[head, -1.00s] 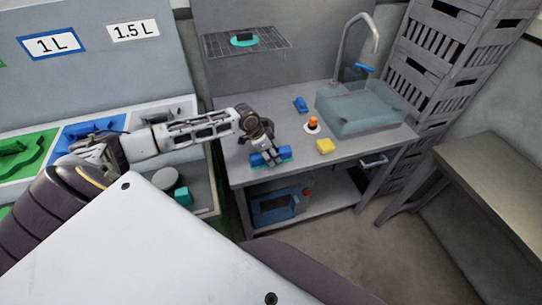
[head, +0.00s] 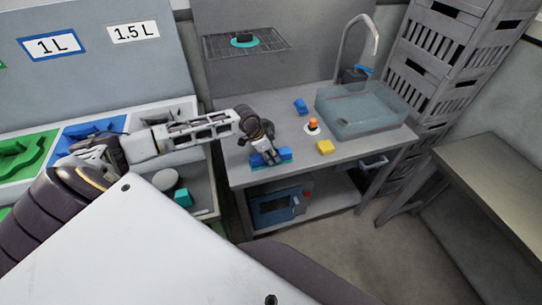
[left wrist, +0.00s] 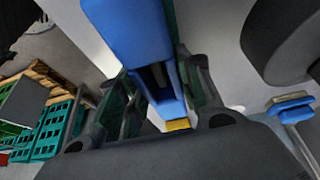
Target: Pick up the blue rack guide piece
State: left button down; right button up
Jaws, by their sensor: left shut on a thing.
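The blue rack guide piece (head: 284,155) is at the front left of the grey worktable, with a thin teal edge under it. My left gripper (head: 267,156) reaches down to it from above and is shut on it. In the left wrist view the blue piece (left wrist: 130,35) runs between the two dark fingers, with a slot in its near part. I cannot tell whether it still touches the surface below. My right gripper is not in view.
The worktable (head: 245,178) also holds a small blue piece (head: 300,106), an orange-topped button (head: 313,125), a yellow block (head: 325,147) and a clear sink basin (head: 360,112). A wire shelf (head: 270,41) hangs above. Coloured bins stand at the left.

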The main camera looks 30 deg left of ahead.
pick_arm(q)
jog(key=shift+r, duration=0.2)
notch_tip(320, 180, up, 10)
jog(key=shift+f+b, duration=0.15)
jog(key=shift+b, duration=0.3)
dwell(0.3)
jog(key=shift+w, duration=0.1)
jog(key=shift+w+d+r+p, duration=0.2)
jog(key=shift+r+p, duration=0.05)
jog(key=shift+r, duration=0.3)
jog(key=shift+w+d+r+p, duration=0.15)
jog(key=shift+r+p, duration=0.1)
jog(key=shift+r, duration=0.3)
